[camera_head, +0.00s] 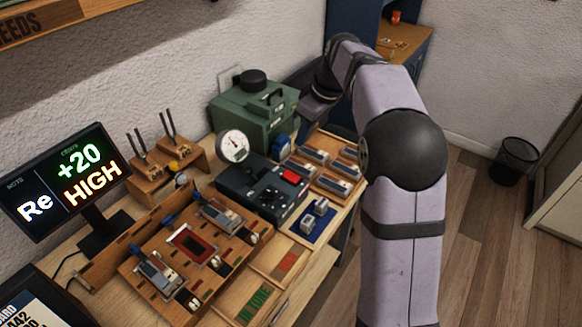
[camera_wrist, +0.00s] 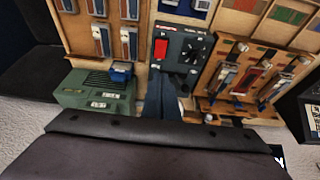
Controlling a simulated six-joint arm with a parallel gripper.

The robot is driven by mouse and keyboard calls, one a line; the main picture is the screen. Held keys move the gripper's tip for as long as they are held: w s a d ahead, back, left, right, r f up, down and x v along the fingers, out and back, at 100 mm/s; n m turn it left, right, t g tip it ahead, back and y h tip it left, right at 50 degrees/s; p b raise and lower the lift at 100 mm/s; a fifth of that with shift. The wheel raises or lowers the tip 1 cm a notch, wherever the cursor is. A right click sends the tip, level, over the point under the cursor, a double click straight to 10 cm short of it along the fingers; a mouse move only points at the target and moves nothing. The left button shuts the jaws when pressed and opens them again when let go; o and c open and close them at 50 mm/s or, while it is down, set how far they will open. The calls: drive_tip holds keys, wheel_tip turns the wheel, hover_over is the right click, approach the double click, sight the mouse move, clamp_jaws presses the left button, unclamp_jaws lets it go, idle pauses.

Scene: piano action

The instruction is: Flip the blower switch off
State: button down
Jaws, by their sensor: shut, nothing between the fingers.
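A red rocker switch (camera_head: 290,177) sits on the dark control box (camera_head: 250,190) in the middle of the bench. In the wrist view the red switch (camera_wrist: 161,48) stands upright beside a round black dial. Which way the rocker is tipped is too small to tell. My gripper (camera_wrist: 160,76) shows as dark fingers, shut and empty, with the tips below the red switch in the wrist view and apart from it as far as I can see. In the head view my gripper (camera_head: 312,108) is over the bench near the green box, partly hidden.
A green box (camera_head: 250,115) stands behind the control box. A round white gauge (camera_head: 233,146) rises beside it. Wooden trays with metal parts (camera_head: 335,185) lie to the right, and a wooden rack (camera_head: 190,245) is in front. A display (camera_head: 65,185) stands at the left.

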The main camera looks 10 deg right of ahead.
drive_tip(key=shift+f, duration=0.1)
drive_tip(key=p, duration=0.4)
hover_over(288, 175)
drive_tip(key=f, duration=1.2)
drive_tip(key=shift+s+d, duration=0.35)
drive_tip(key=shift+w+f, duration=0.1)
drive_tip(key=shift+f, duration=0.5)
drive_tip(key=shift+a+f+b, duration=0.1)
drive_tip(key=shift+f+b, duration=0.25)
drive_tip(key=shift+b, duration=0.1)
drive_tip(key=shift+r, duration=0.15)
